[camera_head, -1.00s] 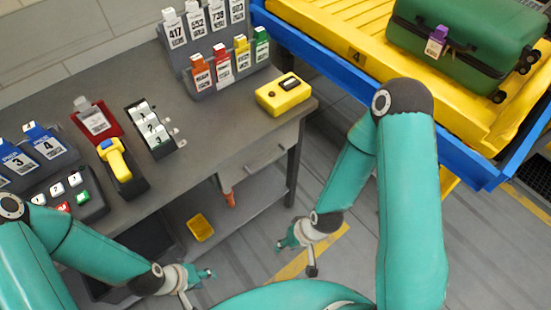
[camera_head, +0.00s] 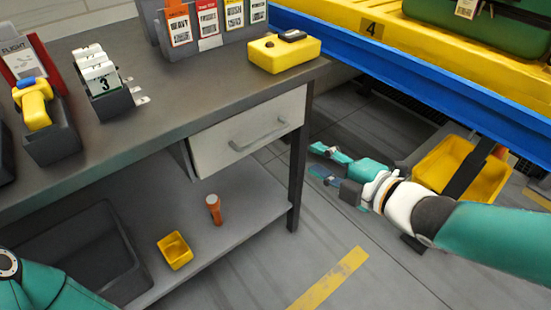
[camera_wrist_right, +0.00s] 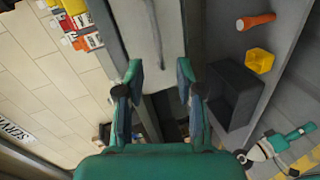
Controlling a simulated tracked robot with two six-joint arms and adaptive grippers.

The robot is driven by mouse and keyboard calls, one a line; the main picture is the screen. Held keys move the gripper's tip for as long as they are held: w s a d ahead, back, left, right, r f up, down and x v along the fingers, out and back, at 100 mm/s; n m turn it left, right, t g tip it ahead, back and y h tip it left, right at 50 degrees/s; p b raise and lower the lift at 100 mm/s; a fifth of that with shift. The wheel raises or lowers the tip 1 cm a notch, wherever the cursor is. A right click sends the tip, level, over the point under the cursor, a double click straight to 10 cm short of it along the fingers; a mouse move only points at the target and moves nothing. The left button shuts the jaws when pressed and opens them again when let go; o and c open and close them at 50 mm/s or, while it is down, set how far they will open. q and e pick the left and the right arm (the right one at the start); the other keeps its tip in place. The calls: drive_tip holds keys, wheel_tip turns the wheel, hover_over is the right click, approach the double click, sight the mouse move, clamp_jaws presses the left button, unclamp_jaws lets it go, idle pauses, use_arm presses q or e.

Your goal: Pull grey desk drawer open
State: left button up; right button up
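The grey drawer (camera_head: 222,150) sits under the desktop at its right end, and its front looks flush with the desk. Its bar handle (camera_head: 258,132) runs across the front. My right gripper (camera_head: 319,161) is open and empty, to the right of the drawer and apart from the handle, beyond the desk leg in the picture. In the right wrist view the two fingers (camera_wrist_right: 157,98) are spread, with the pale drawer front (camera_wrist_right: 140,45) and handle ahead. My left gripper (camera_wrist_right: 303,148) shows at the lower right there, fingers apart; the head view shows only part of my left arm.
The desk leg (camera_head: 299,165) stands between drawer and right gripper. A lower shelf (camera_head: 245,205) holds an orange flashlight-like item (camera_head: 213,208) and a small yellow bin (camera_head: 175,250). The blue conveyor rail (camera_head: 420,80) runs behind the right arm. A larger yellow bin (camera_head: 437,163) is below it.

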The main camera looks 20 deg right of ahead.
drive_tip(key=n, duration=0.2)
drive_tip(key=p, duration=0.4)
approach(270, 134)
drive_tip(key=shift+t, duration=0.3)
drive_tip(key=x, duration=0.3)
drive_tip(key=b+x, duration=0.1)
drive_tip(key=x, duration=0.3)
drive_tip(key=f+x, duration=0.1)
drive_tip(key=x, duration=0.2)
drive_tip(key=shift+w+d+f, duration=0.1)
drive_tip(key=shift+w+f, duration=0.05)
drive_tip(key=shift+w, duration=0.1)
use_arm(q)
drive_tip(key=shift+r, duration=0.8)
use_arm(e)
clamp_jaws()
